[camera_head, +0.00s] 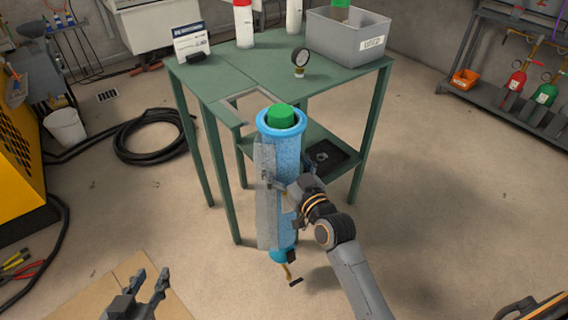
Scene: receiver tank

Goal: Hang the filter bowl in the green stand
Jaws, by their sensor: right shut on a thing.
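The filter bowl (287,160) is a tall blue cylinder with a wide blue rim, a green piece in its top and a brass drain cock below. A grey plate runs along its left side. My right gripper (277,184) is shut on the bowl at mid-height and holds it roughly upright, clear of the floor. The green stand (235,72) is behind it, with a cut-out (256,104) in its front edge. The bowl appears in front of the cut-out and partly covers it. My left gripper (150,284) is open and empty at the lower left.
A black hose (155,140) coils on the floor at left.

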